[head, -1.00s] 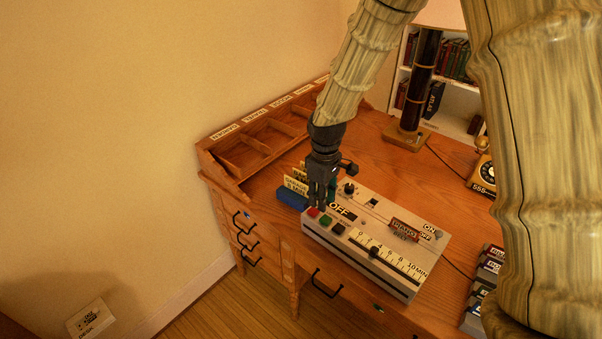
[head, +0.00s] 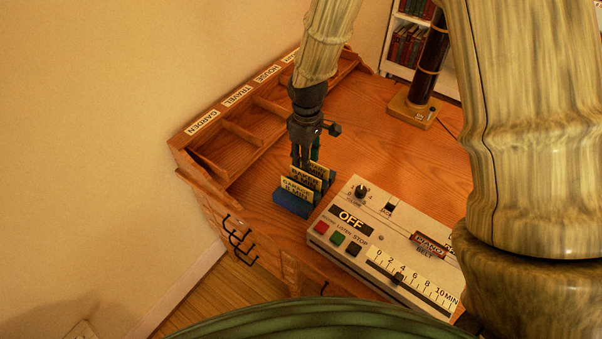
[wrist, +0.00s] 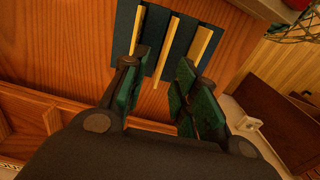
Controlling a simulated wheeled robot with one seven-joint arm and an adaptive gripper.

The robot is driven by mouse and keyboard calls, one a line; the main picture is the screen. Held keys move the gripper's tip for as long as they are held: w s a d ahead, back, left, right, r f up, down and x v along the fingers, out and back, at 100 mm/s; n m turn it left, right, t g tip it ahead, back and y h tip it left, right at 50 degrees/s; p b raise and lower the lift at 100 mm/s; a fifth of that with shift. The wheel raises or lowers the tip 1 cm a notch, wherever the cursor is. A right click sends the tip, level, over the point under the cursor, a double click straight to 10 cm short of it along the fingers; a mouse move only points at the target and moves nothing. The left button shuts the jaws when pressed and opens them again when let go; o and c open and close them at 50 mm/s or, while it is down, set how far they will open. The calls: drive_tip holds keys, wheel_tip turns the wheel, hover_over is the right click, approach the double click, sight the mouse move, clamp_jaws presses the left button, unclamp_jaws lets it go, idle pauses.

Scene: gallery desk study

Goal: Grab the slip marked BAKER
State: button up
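The slip marked BAKER (head: 304,177) stands upright as the middle one of three cream slips in a blue holder (head: 291,206) on the desk. The GARAGE slip (head: 296,191) is in front of it, and a third slip (head: 319,170), partly hidden, is behind. My gripper (head: 301,164) points down right over the holder, at the BAKER slip. In the wrist view my gripper (wrist: 163,64) is open, and the middle slip (wrist: 168,45) shows between its fingers. I cannot tell whether either finger touches it.
A grey machine (head: 350,207) with buttons and a minute slider stands right of the holder. A labelled wooden compartment rack (head: 207,165) runs along the desk's back left. A lamp (head: 430,70) stands at the back. Bare desktop lies behind the holder.

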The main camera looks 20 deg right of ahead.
sight(306, 173)
wheel_tip(306, 173, down, 4)
drive_tip(key=shift+w+f+p, duration=0.1)
drive_tip(key=shift+f+p, duration=0.05)
drive_tip(key=shift+p, duration=0.55)
drive_tip(key=shift+s+f+p, duration=0.55)
drive_tip(key=shift+s+f, duration=0.25)
drive_tip(key=shift+f, duration=0.2)
drive_tip(key=shift+w+f, duration=0.5)
drive_tip(key=shift+f, duration=0.2)
drive_tip(key=shift+s+r, duration=0.25)
drive_tip(key=shift+s, duration=0.05)
drive_tip(key=shift+c, duration=1)
clamp_jaws()
